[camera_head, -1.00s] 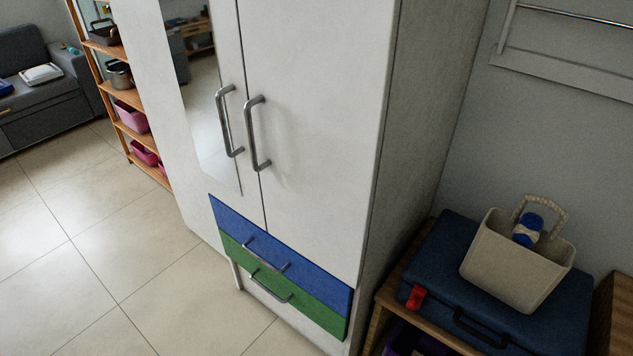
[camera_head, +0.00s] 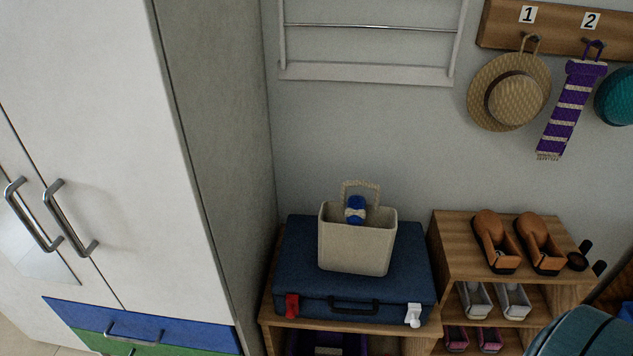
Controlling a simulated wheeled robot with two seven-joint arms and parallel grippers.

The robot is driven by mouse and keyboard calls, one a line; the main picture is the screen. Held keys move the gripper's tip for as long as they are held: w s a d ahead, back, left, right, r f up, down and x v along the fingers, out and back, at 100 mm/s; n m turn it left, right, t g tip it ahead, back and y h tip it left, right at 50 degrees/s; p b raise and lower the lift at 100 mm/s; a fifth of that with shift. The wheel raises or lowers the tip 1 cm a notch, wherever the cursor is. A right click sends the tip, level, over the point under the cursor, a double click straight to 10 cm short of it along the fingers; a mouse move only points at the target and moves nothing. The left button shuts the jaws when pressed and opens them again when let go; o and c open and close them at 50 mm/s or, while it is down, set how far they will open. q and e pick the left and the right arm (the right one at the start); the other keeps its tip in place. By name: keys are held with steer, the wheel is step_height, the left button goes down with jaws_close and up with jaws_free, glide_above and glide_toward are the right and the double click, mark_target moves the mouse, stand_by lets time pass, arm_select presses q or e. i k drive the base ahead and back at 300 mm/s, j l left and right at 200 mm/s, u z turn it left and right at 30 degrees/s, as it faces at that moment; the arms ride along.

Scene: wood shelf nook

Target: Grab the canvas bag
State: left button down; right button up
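The canvas bag (camera_head: 355,246) is beige with a rope-like handle that stands up behind its opening. It stands upright on a dark blue suitcase (camera_head: 298,262). A blue item with a pale band (camera_head: 355,209) shows in the bag's mouth; the rest of it is hidden inside. Neither of my grippers is in view.
The suitcase lies on a low wooden shelf unit (camera_head: 401,347) beside a tall white wardrobe (camera_head: 105,120). To the right, a wooden shoe rack (camera_head: 455,247) holds brown shoes (camera_head: 541,243). A straw hat (camera_head: 509,92) and a purple striped scarf (camera_head: 570,105) hang above from a hook board (camera_head: 560,27).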

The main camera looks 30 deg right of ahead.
mark_target(367, 248)
steer(key=k+j+z, duration=0.1)
steer(key=z, duration=1.1)
steer(key=i+l+u, duration=0.15)
steer(key=l, duration=0.25)
steer(key=i+l+u, duration=0.1)
steer(key=l, duration=0.25)
steer(key=i+l+u, duration=0.15)
steer(key=i+l, duration=0.15)
steer(key=l, duration=0.15)
steer(key=i+l+u, duration=0.15)
steer(key=l, duration=0.25)
steer(key=i+l+u, duration=0.1)
steer(key=l, duration=0.35)
